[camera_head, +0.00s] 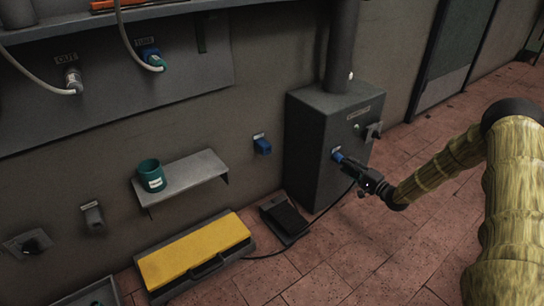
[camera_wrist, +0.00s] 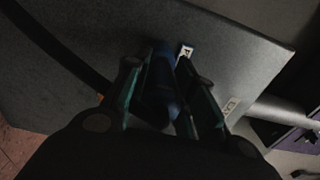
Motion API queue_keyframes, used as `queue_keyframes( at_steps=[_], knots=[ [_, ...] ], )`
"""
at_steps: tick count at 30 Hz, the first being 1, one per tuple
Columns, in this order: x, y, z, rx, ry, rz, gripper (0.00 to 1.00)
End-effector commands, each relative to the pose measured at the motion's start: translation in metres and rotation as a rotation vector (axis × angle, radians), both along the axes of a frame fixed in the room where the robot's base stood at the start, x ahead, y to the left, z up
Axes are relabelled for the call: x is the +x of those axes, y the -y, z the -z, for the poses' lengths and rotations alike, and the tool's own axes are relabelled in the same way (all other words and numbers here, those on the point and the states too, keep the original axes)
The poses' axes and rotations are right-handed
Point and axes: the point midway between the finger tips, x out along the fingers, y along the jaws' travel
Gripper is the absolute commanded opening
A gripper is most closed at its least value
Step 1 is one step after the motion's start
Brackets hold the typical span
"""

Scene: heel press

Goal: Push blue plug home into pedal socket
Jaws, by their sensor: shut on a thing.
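My gripper (camera_head: 362,180) is at the front face of the grey cabinet, shut on a blue plug. In the wrist view the dark blue plug (camera_wrist: 166,82) lies between the two fingers, its far end meeting the grey cabinet face next to a small white label. In the head view a bit of blue (camera_head: 337,154) shows at the cabinet face, just ahead of my fingertips. The socket opening is hidden by the plug and gripper, so I cannot tell how deep the plug sits. A dark cable hangs from the gripper area toward the black foot pedal (camera_head: 286,217).
The grey cabinet (camera_head: 310,140) stands against the wall, with a fitting (camera_head: 373,131) protruding near my arm. A yellow-topped step (camera_head: 195,250) is on the floor at left. A shelf (camera_head: 202,178) holds a teal mug (camera_head: 151,175). The tiled floor at right is clear.

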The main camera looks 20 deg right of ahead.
Motion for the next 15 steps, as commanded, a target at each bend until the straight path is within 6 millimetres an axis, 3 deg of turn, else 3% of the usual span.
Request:
queue_keyframes(
  at_steps=[15],
  knots=[
    [0.0074, -0.0028, 0.0001, -0.001, 0.0, 0.0, 0.0]
  ],
)
